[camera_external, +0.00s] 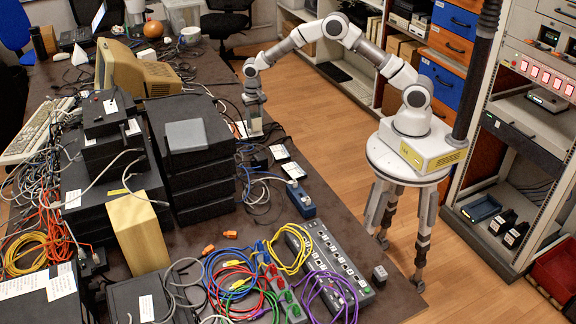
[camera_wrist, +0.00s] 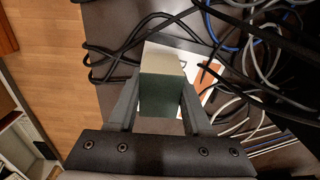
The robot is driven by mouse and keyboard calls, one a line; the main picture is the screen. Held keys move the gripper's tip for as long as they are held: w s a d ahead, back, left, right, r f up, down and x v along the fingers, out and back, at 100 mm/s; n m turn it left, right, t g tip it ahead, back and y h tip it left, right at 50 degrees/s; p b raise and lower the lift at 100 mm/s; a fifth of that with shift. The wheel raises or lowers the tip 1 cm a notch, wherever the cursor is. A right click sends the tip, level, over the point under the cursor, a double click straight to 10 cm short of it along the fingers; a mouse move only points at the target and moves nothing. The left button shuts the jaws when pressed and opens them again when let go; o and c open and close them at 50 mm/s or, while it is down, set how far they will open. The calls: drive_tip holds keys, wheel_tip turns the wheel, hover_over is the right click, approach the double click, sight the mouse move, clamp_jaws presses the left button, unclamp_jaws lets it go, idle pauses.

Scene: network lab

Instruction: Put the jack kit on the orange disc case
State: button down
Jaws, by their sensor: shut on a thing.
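The jack kit, a small box with a pale end and a dark green side (camera_wrist: 162,94), is between the fingers of my gripper (camera_wrist: 160,110) in the wrist view. My gripper (camera_external: 254,103) is shut on it, and the box (camera_external: 254,121) shows upright low over the table's right edge in the external view. A flat white case with an orange patch (camera_wrist: 208,74), which looks like the orange disc case, lies behind and partly under the box. Its white edge (camera_external: 241,129) shows left of the box. I cannot tell whether the box touches it.
Black cables (camera_wrist: 115,50) and pale cables (camera_wrist: 262,60) lie around the case. A stack of black boxes (camera_external: 190,160) stands left of my gripper.

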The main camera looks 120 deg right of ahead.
sight(254, 115)
drive_tip(key=shift+f, duration=0.75)
drive_tip(key=shift+f, duration=0.1)
drive_tip(key=shift+c, duration=1.6)
unclamp_jaws()
wheel_tip(254, 115, up, 12)
drive_tip(key=shift+f+p, duration=0.15)
drive_tip(key=shift+p, duration=0.6)
drive_tip(key=shift+r, duration=0.3)
